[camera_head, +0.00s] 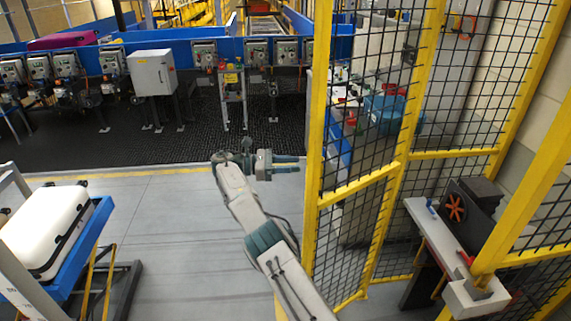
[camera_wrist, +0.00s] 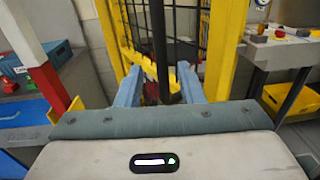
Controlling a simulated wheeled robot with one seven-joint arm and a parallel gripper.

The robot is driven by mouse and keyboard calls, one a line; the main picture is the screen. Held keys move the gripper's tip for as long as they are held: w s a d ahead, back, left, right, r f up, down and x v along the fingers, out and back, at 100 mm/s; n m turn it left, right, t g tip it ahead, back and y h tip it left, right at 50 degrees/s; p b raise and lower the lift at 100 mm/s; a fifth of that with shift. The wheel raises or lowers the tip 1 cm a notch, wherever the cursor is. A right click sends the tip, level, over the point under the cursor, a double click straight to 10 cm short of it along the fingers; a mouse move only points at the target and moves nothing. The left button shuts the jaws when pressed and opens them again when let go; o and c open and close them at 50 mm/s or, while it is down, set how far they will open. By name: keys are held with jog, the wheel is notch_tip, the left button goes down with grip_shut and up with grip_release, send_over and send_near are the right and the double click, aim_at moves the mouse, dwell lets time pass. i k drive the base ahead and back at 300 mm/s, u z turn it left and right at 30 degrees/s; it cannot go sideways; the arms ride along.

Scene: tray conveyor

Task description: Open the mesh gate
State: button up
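The mesh gate (camera_head: 360,187) has a yellow frame and black wire mesh and stands right of my gripper in the head view. I cannot tell whether it is latched. My gripper (camera_head: 298,163) points right, its fingertips close to the gate's left yellow upright. In the wrist view, my gripper (camera_wrist: 160,72) has its two blue-grey fingers spread apart. A dark upright bar (camera_wrist: 158,45), perhaps the gate's handle, runs between the fingers with gaps at both sides. Yellow frame and black mesh (camera_wrist: 178,18) show behind it. Contact with the gate is not visible.
A white suitcase (camera_head: 48,228) lies on a blue-topped cart at lower left. A conveyor with blue side rails (camera_head: 185,33) runs across the back. More yellow-framed mesh and a bench (camera_head: 430,232) with a dark fan-like unit stand at right. The grey floor left of my arm is clear.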

aim_at(377, 48)
jog(key=k, duration=1)
